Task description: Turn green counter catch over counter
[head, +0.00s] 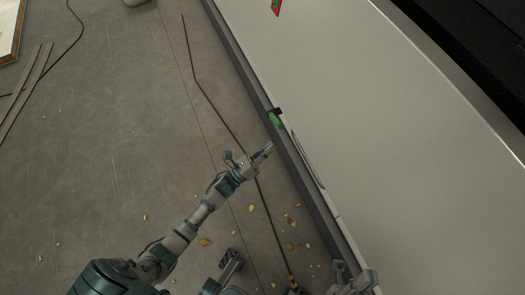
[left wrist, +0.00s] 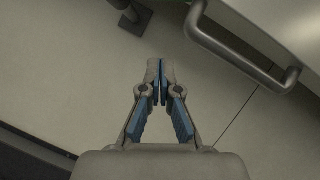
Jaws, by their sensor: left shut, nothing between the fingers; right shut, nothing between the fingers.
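The green catch (head: 277,121) sits at the near edge of the white counter (head: 400,110), just below a small black piece. My left gripper (head: 268,148) is shut and empty. In the head view it is beside the counter's dark edge, a little below and left of the green catch and apart from it. In the left wrist view its fingertips (left wrist: 161,68) are together with nothing between them, and no green shows. My right gripper (head: 371,276) shows at the bottom of the head view, partly cut off. It is shut and empty by the counter's lower edge.
A curved grey metal handle (left wrist: 242,50) is ahead and right of the fingers in the left wrist view. A red-and-green marker (head: 276,6) lies on the counter. Small yellowish debris (head: 291,218) and dark cables (head: 218,108) lie on the grey floor.

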